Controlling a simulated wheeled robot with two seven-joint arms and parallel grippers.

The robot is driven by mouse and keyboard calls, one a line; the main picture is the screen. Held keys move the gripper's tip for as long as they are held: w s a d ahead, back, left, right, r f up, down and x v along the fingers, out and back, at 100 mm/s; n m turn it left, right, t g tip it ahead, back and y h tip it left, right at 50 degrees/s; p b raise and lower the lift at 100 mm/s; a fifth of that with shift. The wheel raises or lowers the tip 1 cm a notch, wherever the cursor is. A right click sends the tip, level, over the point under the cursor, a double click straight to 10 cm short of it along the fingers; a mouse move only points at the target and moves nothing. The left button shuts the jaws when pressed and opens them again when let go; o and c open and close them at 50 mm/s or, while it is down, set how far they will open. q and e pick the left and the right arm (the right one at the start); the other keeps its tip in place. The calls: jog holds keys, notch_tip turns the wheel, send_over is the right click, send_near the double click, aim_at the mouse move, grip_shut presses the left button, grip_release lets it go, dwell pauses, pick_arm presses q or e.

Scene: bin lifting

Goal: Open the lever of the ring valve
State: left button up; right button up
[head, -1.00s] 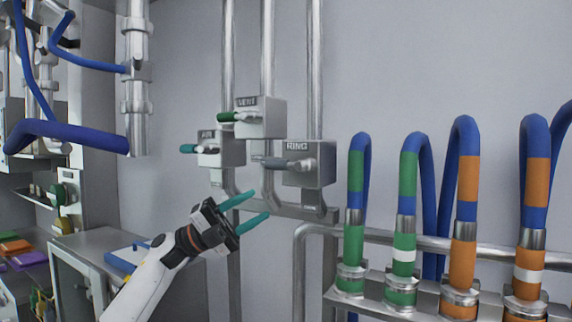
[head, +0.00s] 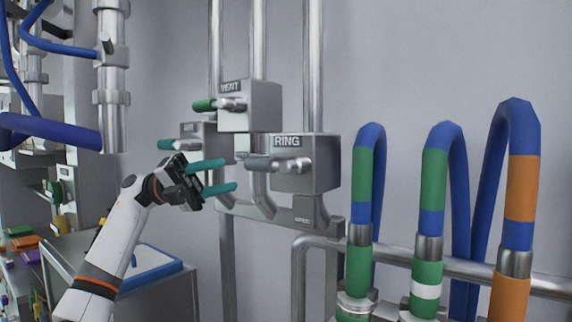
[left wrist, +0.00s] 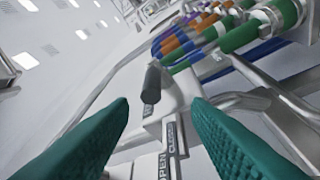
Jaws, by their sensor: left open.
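The ring valve is a grey box (head: 312,172) on the wall pipes, labelled RING, in the middle of the head view. Its dark grey lever (head: 259,165) sticks out to the left, roughly level. My left gripper (head: 230,175) is open, with its two teal fingers pointing right toward the lever, left of the valve. In the left wrist view the lever (left wrist: 152,84) shows beyond and between the two spread fingers, which hold nothing. A plate (left wrist: 170,150) marked OPEN and CLOSED shows below it. My right gripper is not in view.
The vent valve (head: 262,106) with a green lever stands just above and left. The air valve (head: 203,140) with a teal lever is behind my gripper. Blue hoses with green and orange bands (head: 435,180) stand to the right, near a rail (head: 400,255).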

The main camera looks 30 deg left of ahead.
pick_arm(q)
jog(key=p, duration=0.2)
send_near(270, 164)
jog(key=w+d, duration=0.1)
jog(key=w+d+r, duration=0.1)
jog(key=shift+d, duration=0.3)
jog(key=p+x, duration=0.1)
jog(key=x, duration=0.1)
jog(key=w+x, duration=0.1)
jog(key=x, duration=0.2)
jog(key=shift+d+f+p, duration=0.1)
jog(key=shift+d+p, duration=0.05)
jog(key=shift+p, duration=0.2)
jog(key=shift+d, duration=0.35)
grip_shut()
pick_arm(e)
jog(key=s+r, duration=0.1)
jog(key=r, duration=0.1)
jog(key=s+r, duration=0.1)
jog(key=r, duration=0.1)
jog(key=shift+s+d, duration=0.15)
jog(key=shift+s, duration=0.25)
